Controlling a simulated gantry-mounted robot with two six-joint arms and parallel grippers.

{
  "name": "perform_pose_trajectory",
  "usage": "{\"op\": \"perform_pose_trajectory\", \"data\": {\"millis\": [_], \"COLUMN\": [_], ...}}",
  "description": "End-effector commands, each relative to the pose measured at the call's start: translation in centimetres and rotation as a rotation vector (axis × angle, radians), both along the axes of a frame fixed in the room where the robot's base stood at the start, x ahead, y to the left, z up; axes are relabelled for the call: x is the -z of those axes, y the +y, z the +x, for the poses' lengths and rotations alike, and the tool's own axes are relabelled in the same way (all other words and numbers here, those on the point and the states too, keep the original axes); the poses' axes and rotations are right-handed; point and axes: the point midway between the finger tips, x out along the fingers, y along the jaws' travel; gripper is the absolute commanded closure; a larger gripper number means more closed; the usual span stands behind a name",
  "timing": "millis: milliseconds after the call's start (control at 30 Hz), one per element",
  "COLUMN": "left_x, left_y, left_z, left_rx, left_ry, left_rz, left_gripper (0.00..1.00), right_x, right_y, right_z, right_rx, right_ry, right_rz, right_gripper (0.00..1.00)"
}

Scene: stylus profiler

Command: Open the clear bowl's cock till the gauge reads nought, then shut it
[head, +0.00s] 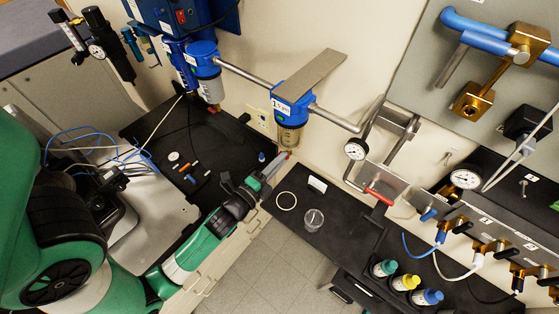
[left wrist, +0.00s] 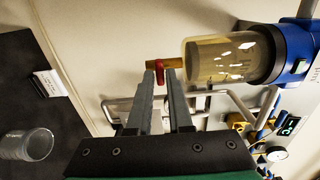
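The clear bowl (head: 291,137) hangs under a blue filter head (head: 292,103) on the wall pipe. It also shows in the left wrist view (left wrist: 222,62), lying sideways in the picture. Its cock has a brass stem (left wrist: 177,63) and a small red handle (left wrist: 160,72). My left gripper (head: 284,160) is just below the bowl. In the left wrist view its fingertips (left wrist: 160,78) stand on either side of the red handle, with a gap showing. A round white gauge (head: 356,149) is on the pipework to the right; its reading is too small to tell. My right gripper is out of view.
A clear cup (head: 313,219) and a pale ring (head: 286,201) are on the black bench below. A red-handled lever (head: 378,195) is right of them. Several bottles with coloured caps (head: 405,283) stand at the front right. Another blue filter (head: 203,62) hangs to the left.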

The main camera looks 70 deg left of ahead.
Motion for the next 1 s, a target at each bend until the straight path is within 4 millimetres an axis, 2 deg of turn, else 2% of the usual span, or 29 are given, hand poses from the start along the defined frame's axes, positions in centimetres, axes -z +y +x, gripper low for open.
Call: {"op": "perform_pose_trajectory", "data": {"millis": [33, 100, 467, 633, 800, 1000], "left_x": [0.0, 0.0, 0.2, 0.5, 1.1, 0.7], "left_y": [0.0, 0.0, -0.2, -1.7, -4.0, -5.8], "left_z": [0.0, 0.0, -0.4, -2.7, -6.3, -9.1], "left_rx": [0.0, 0.0, 0.0, 0.001, 0.003, 0.004], "left_ry": [0.0, 0.0, 0.001, 0.003, 0.003, 0.001], "left_rz": [0.0, 0.0, -0.001, -0.002, -0.002, 0.0], "left_gripper": [0.7, 0.58, 0.57, 0.57, 0.57, 0.57], "right_x": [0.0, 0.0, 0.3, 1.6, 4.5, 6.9], "right_y": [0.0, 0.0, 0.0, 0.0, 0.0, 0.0], "right_z": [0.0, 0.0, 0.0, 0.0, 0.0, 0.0], "right_rx": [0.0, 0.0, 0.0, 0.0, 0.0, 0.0], "right_ry": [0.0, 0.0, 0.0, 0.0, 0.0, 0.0], "right_rz": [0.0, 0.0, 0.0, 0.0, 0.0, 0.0], "right_gripper": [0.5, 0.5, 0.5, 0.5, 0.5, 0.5]}}
